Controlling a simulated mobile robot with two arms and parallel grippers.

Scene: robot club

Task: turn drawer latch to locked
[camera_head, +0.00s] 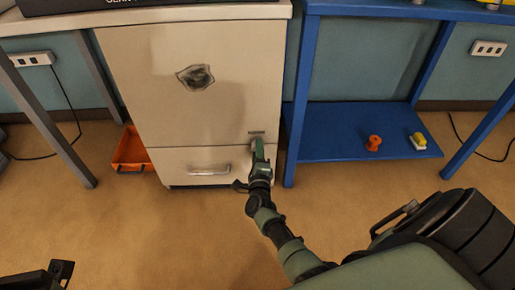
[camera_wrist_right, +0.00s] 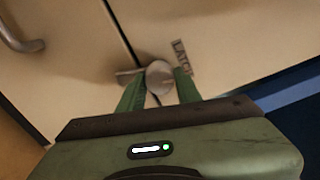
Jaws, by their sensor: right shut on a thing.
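The drawer (camera_head: 180,160) is the low front of the cream cabinet and sits closed, with a bar handle (camera_head: 209,170). The handle also shows in the right wrist view (camera_wrist_right: 18,38). The latch (camera_wrist_right: 159,76) is a round metal knob with a short lever pointing left, apparently across the drawer seam. A "LATCH" label (camera_wrist_right: 182,55) is beside it. My right gripper (camera_head: 257,147) is shut on the latch, one green finger on each side in the right wrist view (camera_wrist_right: 160,80). It hides the latch in the head view. My left gripper (camera_head: 50,275) shows only partly at the lower left corner.
A blue bench (camera_head: 303,110) with a low shelf (camera_head: 330,143) stands close on the right of the cabinet. The shelf holds an orange object (camera_head: 374,143) and a yellow one (camera_head: 418,140). An orange bin (camera_head: 131,150) stands left. The floor in front is clear.

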